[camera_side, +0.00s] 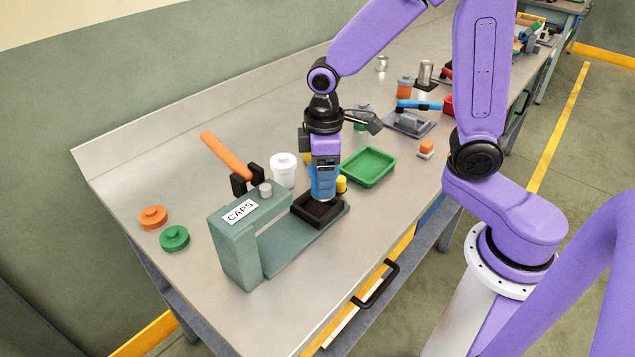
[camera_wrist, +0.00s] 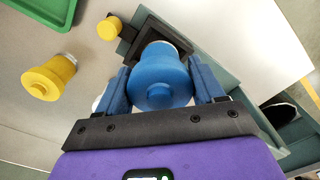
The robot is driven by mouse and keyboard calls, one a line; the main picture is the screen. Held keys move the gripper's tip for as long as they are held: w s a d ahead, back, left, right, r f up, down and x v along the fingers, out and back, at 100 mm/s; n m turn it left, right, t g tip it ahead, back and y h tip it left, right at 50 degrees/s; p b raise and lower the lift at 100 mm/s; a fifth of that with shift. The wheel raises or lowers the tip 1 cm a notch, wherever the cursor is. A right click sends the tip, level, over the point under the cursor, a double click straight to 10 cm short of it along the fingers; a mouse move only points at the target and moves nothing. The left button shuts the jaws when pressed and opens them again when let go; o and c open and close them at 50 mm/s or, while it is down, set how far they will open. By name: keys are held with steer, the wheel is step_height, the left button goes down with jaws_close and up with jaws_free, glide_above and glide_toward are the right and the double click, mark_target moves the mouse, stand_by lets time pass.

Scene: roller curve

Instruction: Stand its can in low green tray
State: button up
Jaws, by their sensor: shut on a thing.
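My gripper (camera_wrist: 160,88) is shut on a blue-capped can (camera_wrist: 160,80), which sits between its two blue fingers in the wrist view. In the side view the can (camera_side: 323,194) points down, upright, at the black square holder (camera_side: 311,217) on the press base. I cannot tell whether its bottom rests in the holder or hangs just above it. The low green tray (camera_side: 369,151) is empty and lies to the right of and behind the gripper. Its corner shows at the top left of the wrist view (camera_wrist: 62,24).
The grey-green press labelled CAPS (camera_side: 235,245) with an orange lever (camera_side: 226,155) stands left of my gripper. A white jar (camera_side: 283,170), orange cap (camera_side: 153,217) and green cap (camera_side: 174,238) are nearby. A yellow capped thing (camera_wrist: 48,78) stands near the tray. The front-left table is clear.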

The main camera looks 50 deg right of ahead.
steer(key=s+d+r, duration=0.3)
steer(key=s+r, duration=0.5)
steer(key=s, duration=0.4)
steer(key=d, duration=1.2)
steer(key=w+d+f, duration=0.1)
steer(key=w+f, duration=0.2)
steer(key=w, duration=0.1)
steer(key=w+d+f, duration=0.2)
steer(key=w+f, duration=0.2)
steer(key=w, duration=0.1)
steer(key=w+d+f, duration=0.1)
steer(key=w+f, duration=0.2)
steer(key=w, duration=0.1)
steer(key=shift+w+d+f, duration=0.15)
steer(key=shift+w+d, duration=0.05)
steer(key=shift+d, duration=0.1)
steer(key=shift+w+f, duration=0.1)
steer(key=shift+f, duration=0.1)
steer(key=shift+w+f, duration=0.1)
steer(key=shift+f, duration=1.5)
steer(key=shift+f, duration=0.2)
